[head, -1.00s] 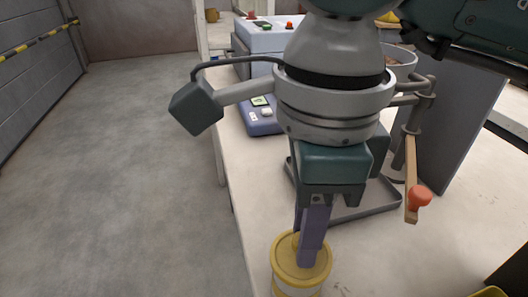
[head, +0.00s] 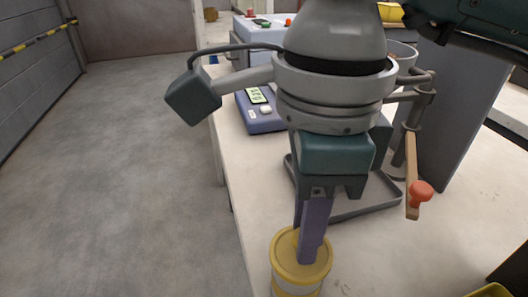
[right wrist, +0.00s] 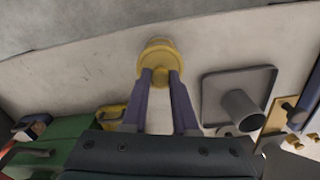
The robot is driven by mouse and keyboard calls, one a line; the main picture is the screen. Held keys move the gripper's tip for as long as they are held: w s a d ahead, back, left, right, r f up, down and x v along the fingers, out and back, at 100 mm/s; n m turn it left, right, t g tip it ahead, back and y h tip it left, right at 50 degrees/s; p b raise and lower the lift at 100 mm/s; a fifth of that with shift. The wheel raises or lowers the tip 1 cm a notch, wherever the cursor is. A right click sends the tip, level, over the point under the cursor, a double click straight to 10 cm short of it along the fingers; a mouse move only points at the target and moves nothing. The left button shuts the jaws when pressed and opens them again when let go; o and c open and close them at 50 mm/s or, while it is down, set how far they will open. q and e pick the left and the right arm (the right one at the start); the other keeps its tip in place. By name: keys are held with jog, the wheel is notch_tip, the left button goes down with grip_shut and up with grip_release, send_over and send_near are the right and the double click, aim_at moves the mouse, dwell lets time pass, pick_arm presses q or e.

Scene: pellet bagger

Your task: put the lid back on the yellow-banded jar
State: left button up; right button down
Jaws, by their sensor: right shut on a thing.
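The yellow lid (head: 318,270) is round with a small knob on top. It sits at the top of the yellow-banded jar (head: 297,285), whose pale body and yellow band show below it at the bottom of the head view. My right gripper (head: 305,250) points down with its fingers shut on the lid's knob. In the right wrist view the lid (right wrist: 158,48) lies at the fingertips (right wrist: 161,75), with the knob between them. Lid and jar look lined up; I cannot tell whether the lid is fully seated. My left gripper is not in view.
A grey tray (head: 358,211) lies behind the jar. A blue-grey device with a display (head: 262,120) stands further back. A wooden bar with an orange knob (head: 421,193) is at right, beside a grey panel (head: 450,125). The bench is clear right of the jar.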

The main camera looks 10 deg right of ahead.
dwell(0.4)
jog(key=shift+f+b, duration=0.2)
jog(key=shift+b, duration=0.1)
dwell(0.5)
dwell(0.4)
dwell(0.3)
jog(key=shift+c, duration=0.6)
grip_release()
jog(key=shift+r, duration=0.1)
